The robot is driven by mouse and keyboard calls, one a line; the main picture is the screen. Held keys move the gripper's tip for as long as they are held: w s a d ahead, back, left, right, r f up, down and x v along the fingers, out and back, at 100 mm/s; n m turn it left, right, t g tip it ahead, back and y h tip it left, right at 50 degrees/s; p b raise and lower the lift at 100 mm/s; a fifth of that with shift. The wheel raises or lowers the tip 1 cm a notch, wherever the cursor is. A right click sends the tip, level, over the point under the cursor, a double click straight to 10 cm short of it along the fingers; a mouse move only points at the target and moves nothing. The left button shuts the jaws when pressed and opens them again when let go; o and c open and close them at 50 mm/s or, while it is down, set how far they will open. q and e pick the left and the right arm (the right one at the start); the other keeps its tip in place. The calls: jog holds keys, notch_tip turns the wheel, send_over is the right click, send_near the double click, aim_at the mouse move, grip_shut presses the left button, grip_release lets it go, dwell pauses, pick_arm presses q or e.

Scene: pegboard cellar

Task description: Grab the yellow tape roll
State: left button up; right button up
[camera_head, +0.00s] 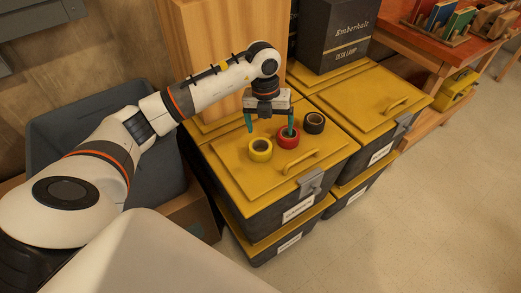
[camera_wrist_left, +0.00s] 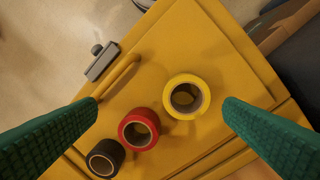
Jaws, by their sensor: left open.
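The yellow tape roll (camera_head: 260,150) lies on the yellow lid of a dark storage box, at the left end of a row of three rolls. In the left wrist view the yellow roll (camera_wrist_left: 187,97) lies flat, right of centre, between my fingers and nearer the right one. The red tape roll (camera_head: 288,139) is beside it, with the black tape roll (camera_head: 314,123) beyond. My left gripper (camera_head: 269,127) is open and empty above the lid, its fingers spread over the yellow and red rolls. One fingertip overlaps the red roll in the head view. My right gripper is not in view.
The lid (camera_head: 237,175) has a raised handle (camera_head: 301,162) and a latch near its front edge. A tall wooden block (camera_head: 215,40) stands behind the arm. A dark desk-lamp box (camera_head: 333,38) stands on the neighbouring lid. Open floor lies to the right.

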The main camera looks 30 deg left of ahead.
pick_arm(q)
jog(key=a+y, duration=0.1)
jog(key=a, duration=0.1)
send_near(260, 146)
jog(key=shift+s+d+f+n+p, duration=0.3)
jog(key=shift+s+d+f+p, duration=0.05)
jog(key=shift+s+d+f, duration=0.65)
jog(key=shift+w+a+f+p, duration=0.1)
jog(key=shift+w+f+p, duration=0.1)
jog(key=shift+f, duration=1.15)
jog(key=shift+w+a+f+p, duration=0.1)
jog(key=shift+f+p, duration=0.1)
jog(key=shift+f, duration=1.15)
jog(key=c, duration=1.1)
jog(key=shift+r, duration=0.1)
